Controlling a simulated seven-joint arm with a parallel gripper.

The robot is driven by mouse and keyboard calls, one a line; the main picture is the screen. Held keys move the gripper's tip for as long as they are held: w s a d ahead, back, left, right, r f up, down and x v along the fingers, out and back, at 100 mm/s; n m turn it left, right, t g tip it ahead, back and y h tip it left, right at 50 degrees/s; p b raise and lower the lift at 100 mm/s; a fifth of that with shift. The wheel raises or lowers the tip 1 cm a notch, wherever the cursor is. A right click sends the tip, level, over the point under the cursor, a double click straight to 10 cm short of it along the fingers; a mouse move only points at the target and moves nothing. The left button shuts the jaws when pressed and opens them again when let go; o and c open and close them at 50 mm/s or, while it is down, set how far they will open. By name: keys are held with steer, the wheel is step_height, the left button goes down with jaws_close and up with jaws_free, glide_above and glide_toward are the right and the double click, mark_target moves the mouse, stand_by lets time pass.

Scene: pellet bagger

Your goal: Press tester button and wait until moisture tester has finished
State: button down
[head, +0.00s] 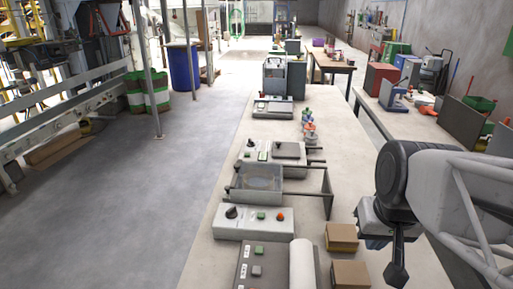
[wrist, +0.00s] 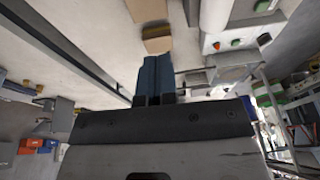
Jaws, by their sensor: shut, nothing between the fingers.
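A long bench carries several devices with buttons, and I cannot tell for certain which is the moisture tester. A pale control box (head: 230,225) has a black knob, a green button (head: 261,216) and an orange button (head: 281,215). Behind it stands a grey device with a clear box-like cover (head: 262,181). Further back is a unit with a knob and a green button (head: 262,155). My gripper (head: 397,274) is shut and empty, pointing down at the right, beside the cardboard boxes and apart from all buttons. Its dark fingers (wrist: 153,72) show in the wrist view.
Two cardboard boxes (head: 342,237) (head: 350,274) stand between the control box and my gripper. A panel with buttons and a white roll (head: 302,264) lie at the front. Small colored items (head: 309,128) sit farther back. A second bench with a red box (head: 381,80) runs along the right.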

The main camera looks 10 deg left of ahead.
steer(key=w+a+r+t+y, duration=0.1)
steer(key=w+a+r, duration=0.15)
steer(key=w, duration=0.65)
steer(key=w+a+r+y, duration=0.1)
steer(key=w+a, duration=0.3)
steer(key=w, duration=0.6)
steer(key=m+t+y, duration=0.2)
steer(key=t+y, duration=0.1)
glide_above(247, 155)
steer(key=w, duration=0.1)
step_height(247, 155, down, 12)
steer(key=shift+w+d, duration=0.15)
steer(key=shift+d, duration=0.15)
steer(key=shift+f, duration=4.3)
